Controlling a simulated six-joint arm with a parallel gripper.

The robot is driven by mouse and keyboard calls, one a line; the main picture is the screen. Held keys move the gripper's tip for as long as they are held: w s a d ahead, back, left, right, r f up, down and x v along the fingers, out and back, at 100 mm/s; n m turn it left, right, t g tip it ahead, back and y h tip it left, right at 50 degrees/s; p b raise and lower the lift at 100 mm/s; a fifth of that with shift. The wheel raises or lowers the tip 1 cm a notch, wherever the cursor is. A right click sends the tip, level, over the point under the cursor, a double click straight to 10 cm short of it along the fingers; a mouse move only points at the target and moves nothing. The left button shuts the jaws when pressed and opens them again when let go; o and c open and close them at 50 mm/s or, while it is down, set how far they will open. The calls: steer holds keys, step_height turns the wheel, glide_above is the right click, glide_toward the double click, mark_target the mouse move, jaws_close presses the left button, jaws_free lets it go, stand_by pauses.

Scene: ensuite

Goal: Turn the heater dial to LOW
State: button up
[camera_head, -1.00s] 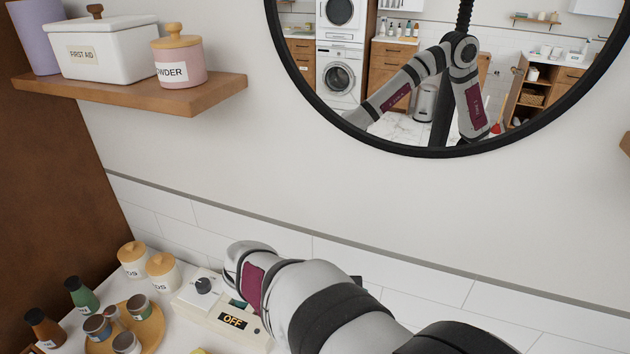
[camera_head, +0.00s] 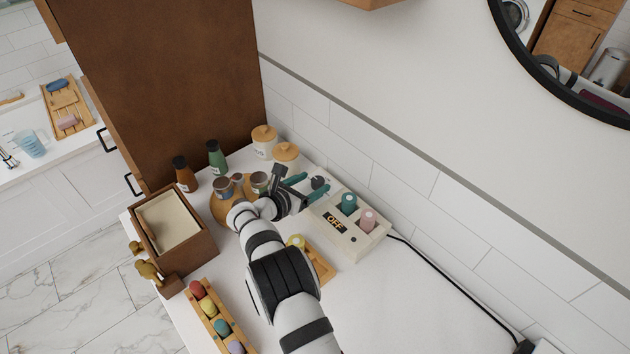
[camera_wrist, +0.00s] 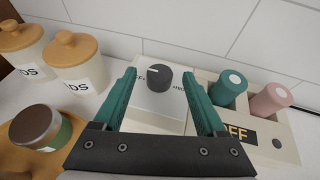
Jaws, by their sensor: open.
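The heater is a cream box (camera_head: 352,242) on the white counter by the wall, with a small display reading OFF. Its dark round dial (camera_wrist: 159,77) is at the heater's left end, with a light pointer mark towards the upper left; the dial also shows in the head view (camera_head: 319,184). The printed labels around it are mostly unreadable. My gripper (camera_wrist: 163,90) has its two green fingers spread, one on each side of the dial in the wrist view. Nothing is between the fingertips except the view of the dial; I cannot tell whether they touch it.
A teal roller (camera_wrist: 228,88) and a pink roller (camera_wrist: 271,100) stand in the heater. Lidded jars (camera_wrist: 79,62) and a round wooden tray (camera_head: 221,211) with small jars stand left. A brown box (camera_head: 208,247) is nearer. A black cord (camera_head: 450,282) runs right; the counter there is clear.

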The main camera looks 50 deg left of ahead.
steer(key=shift+x, duration=0.85)
jaws_close()
steer(key=shift+a+r+m+h, duration=0.1)
steer(key=shift+m+h, duration=0.2)
steer(key=shift+m+t+h, duration=0.3)
steer(key=shift+m+h, duration=0.2)
steer(key=shift+h, duration=0.1)
jaws_free()
